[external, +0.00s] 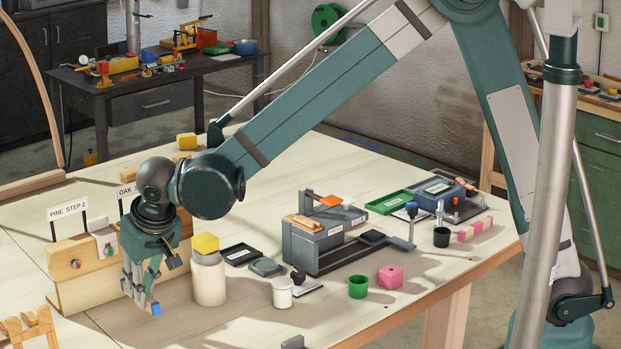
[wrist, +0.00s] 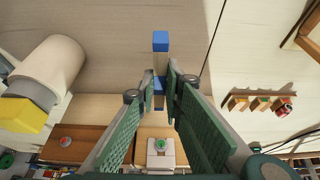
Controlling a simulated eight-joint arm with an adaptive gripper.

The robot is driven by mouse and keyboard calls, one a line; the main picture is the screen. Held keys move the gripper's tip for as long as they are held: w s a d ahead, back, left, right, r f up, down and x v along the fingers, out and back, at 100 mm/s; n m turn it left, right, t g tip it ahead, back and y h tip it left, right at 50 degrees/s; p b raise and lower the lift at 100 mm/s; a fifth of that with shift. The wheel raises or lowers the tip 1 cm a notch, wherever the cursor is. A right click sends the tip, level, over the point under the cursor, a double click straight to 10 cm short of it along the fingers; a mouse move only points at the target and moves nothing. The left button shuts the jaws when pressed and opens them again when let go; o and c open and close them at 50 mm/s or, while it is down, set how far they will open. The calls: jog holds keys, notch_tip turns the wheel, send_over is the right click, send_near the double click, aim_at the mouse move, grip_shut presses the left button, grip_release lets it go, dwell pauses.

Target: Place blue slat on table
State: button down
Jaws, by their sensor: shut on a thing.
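The blue slat (external: 155,309) is a thin pale strip with a blue tip, hanging below my gripper (external: 141,285) in the external view. In the wrist view its blue tip (wrist: 160,41) points away from me, and a second blue patch shows between the fingers. My gripper (wrist: 160,88) is shut on the slat. The pale wooden table (external: 225,328) lies below; it also shows in the wrist view (wrist: 115,18). I cannot tell whether the slat's tip touches the table.
A cream cylinder (external: 208,283) with a yellow block (external: 205,243) on it stands right of my gripper. A wooden button box (external: 80,277) is behind. A small wooden rack (external: 32,327) is at lower left. A white cup (external: 282,292) stands farther right. The front table area is mostly clear.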

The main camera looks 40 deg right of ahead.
jog(key=shift+f, duration=0.8)
jog(key=shift+f+b, duration=0.4)
jog(key=shift+f, duration=1.5)
jog(key=shift+f, duration=0.15)
jog(key=c, duration=2.5)
grip_release()
jog(key=shift+o, duration=0.2)
jog(key=shift+p+v, duration=0.95)
jog(key=shift+v, duration=5.2)
